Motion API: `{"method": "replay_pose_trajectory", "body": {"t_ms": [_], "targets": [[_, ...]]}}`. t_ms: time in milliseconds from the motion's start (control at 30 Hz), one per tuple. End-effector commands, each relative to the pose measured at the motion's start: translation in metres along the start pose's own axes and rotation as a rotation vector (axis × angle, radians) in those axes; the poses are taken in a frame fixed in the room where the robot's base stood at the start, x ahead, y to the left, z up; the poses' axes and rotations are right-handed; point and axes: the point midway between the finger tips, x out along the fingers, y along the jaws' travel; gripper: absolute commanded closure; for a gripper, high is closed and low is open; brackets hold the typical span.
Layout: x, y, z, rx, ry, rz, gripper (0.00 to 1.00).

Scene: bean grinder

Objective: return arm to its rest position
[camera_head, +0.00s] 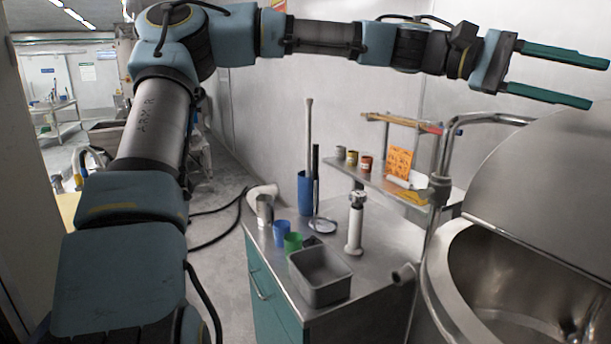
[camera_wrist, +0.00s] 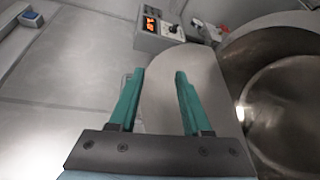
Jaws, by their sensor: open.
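My gripper (camera_head: 577,82) is at the upper right of the head view, at the end of my arm, which stretches across the top of the picture. Its two teal fingers are apart with nothing between them. In the wrist view my gripper (camera_wrist: 155,88) is also open and empty, with the rounded metal lid behind the fingers. In the head view the raised metal lid (camera_head: 560,170) of the large steel vessel (camera_head: 440,290) is below the fingers. The gripper appears apart from it.
A steel-topped cabinet (camera_head: 385,245) holds a grey bin (camera_head: 322,290), a blue cup (camera_head: 281,231), a green cup (camera_head: 292,243) and a white-handled tool (camera_head: 355,225). A shelf (camera_head: 380,185) with small cups is behind. A control box (camera_wrist: 160,33) with lit digits is on the wall.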

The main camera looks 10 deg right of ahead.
Motion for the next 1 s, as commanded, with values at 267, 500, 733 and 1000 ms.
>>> {"method": "replay_pose_trajectory", "body": {"t_ms": [267, 500, 733, 1000], "targets": [[0.009, -0.067, -0.022, -0.023, 0.068, -0.151, 0.52], [-0.006, -0.168, -0.046, -0.054, 0.173, -0.379, 0.52], [-0.089, -0.300, -0.052, -0.108, 0.335, -0.713, 0.52], [-0.240, -0.398, 0.005, -0.201, 0.537, -1.056, 0.52]]}}
